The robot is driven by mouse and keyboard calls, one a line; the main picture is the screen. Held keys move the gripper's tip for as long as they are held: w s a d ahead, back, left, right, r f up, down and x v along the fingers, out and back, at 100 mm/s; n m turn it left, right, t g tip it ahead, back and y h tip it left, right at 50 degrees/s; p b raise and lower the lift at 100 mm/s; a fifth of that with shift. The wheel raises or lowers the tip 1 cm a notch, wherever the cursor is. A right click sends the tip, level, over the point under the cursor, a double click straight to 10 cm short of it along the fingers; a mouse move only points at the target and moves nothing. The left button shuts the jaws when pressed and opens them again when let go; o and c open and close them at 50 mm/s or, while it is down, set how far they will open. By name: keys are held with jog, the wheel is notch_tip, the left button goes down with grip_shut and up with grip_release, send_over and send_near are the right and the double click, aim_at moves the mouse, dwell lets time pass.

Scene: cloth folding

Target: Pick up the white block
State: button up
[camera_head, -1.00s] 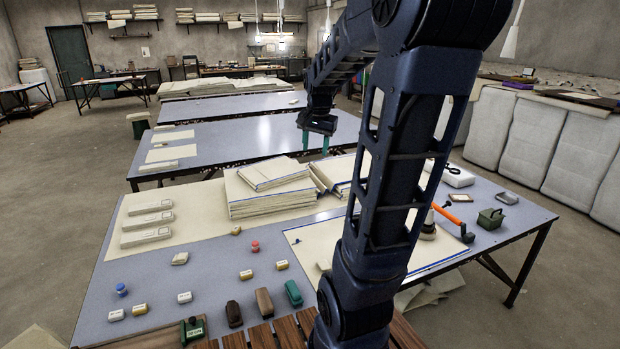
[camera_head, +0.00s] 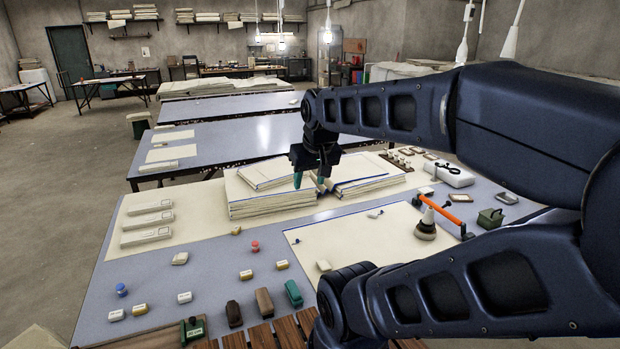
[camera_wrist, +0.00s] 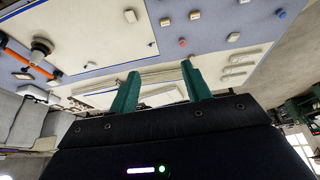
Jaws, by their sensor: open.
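Several small pale blocks lie spread over the front left of the grey table, among them a white block (camera_head: 184,297), another white one (camera_head: 116,315) and one on the cream sheet (camera_head: 323,265). I cannot tell which is the task's block. The wrist view also shows small pale blocks, one of them white (camera_wrist: 165,21). Three longer white blocks (camera_head: 147,221) lie in a row at the left. My gripper (camera_head: 310,183) hangs over the paper stacks, behind the small blocks. In the wrist view its green fingers (camera_wrist: 160,75) are apart with nothing between them.
Paper stacks (camera_head: 270,195) stand beneath my gripper. An orange-handled tool (camera_head: 445,215), a cone-shaped spool (camera_head: 426,224) and a green box (camera_head: 490,218) stand at the right. Blue (camera_head: 121,290) and red (camera_head: 255,246) knobs lie among the small blocks.

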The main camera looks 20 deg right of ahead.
jog(key=shift+o, duration=0.5)
jog(key=shift+w, duration=0.1)
jog(key=w+a+f+n+g, duration=0.25)
jog(key=w+a+n, duration=0.4)
jog(key=w, duration=0.65)
jog(key=n+g+h, duration=0.2)
jog(key=n+h, duration=0.3)
jog(key=n, duration=0.7)
send_over(184, 295)
jog(key=a, duration=0.5)
notch_tip(184, 295, down, 35)
jog(key=shift+m+y, duration=0.25)
jog(key=shift+y, duration=0.05)
jog(key=x, duration=1)
jog(key=shift+s+d, duration=0.15)
jog(key=shift+d, duration=0.25)
